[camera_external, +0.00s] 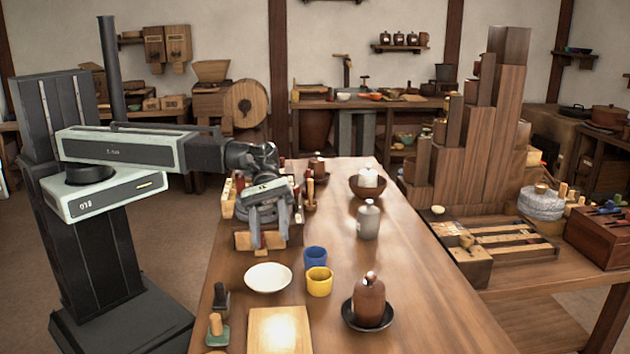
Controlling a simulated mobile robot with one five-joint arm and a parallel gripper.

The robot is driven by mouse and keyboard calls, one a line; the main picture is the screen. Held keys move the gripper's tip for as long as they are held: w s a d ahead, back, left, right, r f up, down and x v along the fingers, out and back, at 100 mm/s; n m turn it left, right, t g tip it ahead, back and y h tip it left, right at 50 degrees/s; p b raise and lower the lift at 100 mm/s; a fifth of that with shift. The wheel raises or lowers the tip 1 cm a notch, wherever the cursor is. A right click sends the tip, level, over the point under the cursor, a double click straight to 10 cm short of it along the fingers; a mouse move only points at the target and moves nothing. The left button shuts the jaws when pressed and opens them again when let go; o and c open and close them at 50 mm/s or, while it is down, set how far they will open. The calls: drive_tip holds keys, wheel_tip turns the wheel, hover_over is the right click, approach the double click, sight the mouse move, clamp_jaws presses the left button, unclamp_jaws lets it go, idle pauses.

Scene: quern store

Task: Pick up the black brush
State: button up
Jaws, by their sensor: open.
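A small black upright object with a knob-like handle, which looks like the black brush (221,300), stands near the left edge of the wooden table (430,290). My gripper (269,237) is open, with its fingers pointing down. It is farther back along the table than the brush and appears apart from it, in front of or above a wooden rack (240,241). The arm hides part of that rack. I see nothing between the fingers.
A green-based object with a wooden handle (217,331) stands close in front of the brush. A white plate (267,278), blue cup (315,258), yellow cup (319,281), wooden board (278,330) and brown bottle (369,300) stand nearby. The table's front right is clear.

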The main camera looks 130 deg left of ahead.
drive_tip(key=m+g+h+b, duration=0.1)
drive_tip(key=b, duration=0.1)
hover_over(218, 292)
drive_tip(key=w, duration=0.3)
wheel_tip(218, 292, down, 3)
drive_tip(key=s+f+b, duration=0.1)
drive_tip(key=f, duration=0.1)
drive_tip(key=s+a+f+n+b, duration=0.1)
drive_tip(key=s+f+b, duration=0.1)
drive_tip(key=s+a+f+n+g+b, duration=0.1)
drive_tip(key=b, duration=0.1)
drive_tip(key=shift+s+a+f+h, duration=0.1)
drive_tip(key=shift+s+f+h, duration=0.2)
drive_tip(key=shift+f, duration=0.1)
drive_tip(key=shift+s+a+n, duration=0.1)
drive_tip(key=shift+a+n, duration=0.05)
drive_tip(key=shift+n, duration=0.15)
drive_tip(key=shift+b+x, duration=1)
drive_tip(key=shift+x, duration=1.55)
clamp_jaws()
